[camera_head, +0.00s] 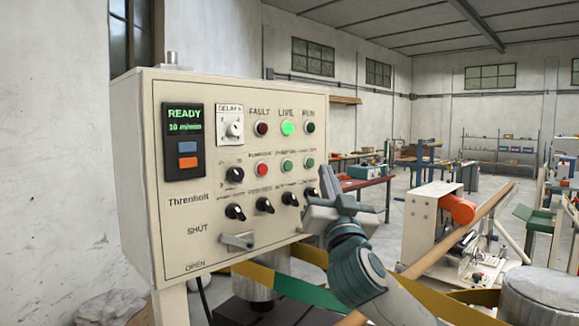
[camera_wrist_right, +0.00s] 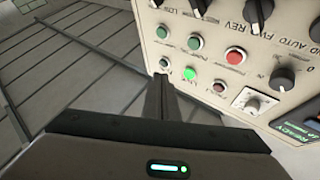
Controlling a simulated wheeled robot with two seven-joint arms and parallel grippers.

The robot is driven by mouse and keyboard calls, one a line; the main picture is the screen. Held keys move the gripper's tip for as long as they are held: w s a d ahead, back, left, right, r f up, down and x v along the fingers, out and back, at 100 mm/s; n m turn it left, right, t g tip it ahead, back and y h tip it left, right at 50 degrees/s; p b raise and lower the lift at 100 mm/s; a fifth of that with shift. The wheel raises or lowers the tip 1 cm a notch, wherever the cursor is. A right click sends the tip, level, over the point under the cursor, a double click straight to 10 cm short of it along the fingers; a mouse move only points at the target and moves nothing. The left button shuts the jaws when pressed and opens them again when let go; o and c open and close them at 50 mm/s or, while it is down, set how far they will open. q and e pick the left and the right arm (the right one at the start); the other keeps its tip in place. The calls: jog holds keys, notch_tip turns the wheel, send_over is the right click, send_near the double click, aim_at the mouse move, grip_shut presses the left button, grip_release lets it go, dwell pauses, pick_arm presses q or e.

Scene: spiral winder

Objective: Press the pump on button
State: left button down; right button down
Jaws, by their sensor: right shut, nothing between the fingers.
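The cream control panel (camera_head: 180,235) stands at left in the head view. Its middle row has a red button (camera_head: 262,169) and two green buttons, one central (camera_head: 286,164) and one at right (camera_head: 308,162); their labels are too small to read surely. The wrist view shows the row upside down: red button (camera_wrist_right: 236,55), central green button (camera_wrist_right: 195,43), outer green button (camera_wrist_right: 162,31). My right gripper (camera_head: 326,174) is shut and empty at the panel's right edge, beside the outer green button. Its closed fingers (camera_wrist_right: 160,82) overlap the panel edge in the wrist view. Contact cannot be told.
Above the buttons are an unlit red lamp (camera_head: 262,128), a lit green lamp (camera_head: 287,128) and a dark green lamp (camera_head: 309,127). Black knobs (camera_head: 265,205) and a grey lever (camera_head: 238,241) protrude below. A orange-ended machine (camera_head: 430,225) stands at right.

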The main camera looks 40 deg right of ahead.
aim_at(288, 166)
jog(key=w+p, duration=0.1)
jog(key=w, duration=0.6)
jog(key=shift+w+a, duration=0.3)
jog(key=shift+a, duration=0.1)
jog(key=shift+w, duration=0.8)
dwell(2.7)
jog(key=shift+s+b, duration=0.15)
jog(key=shift+b, duration=0.2)
jog(key=shift+s, duration=0.65)
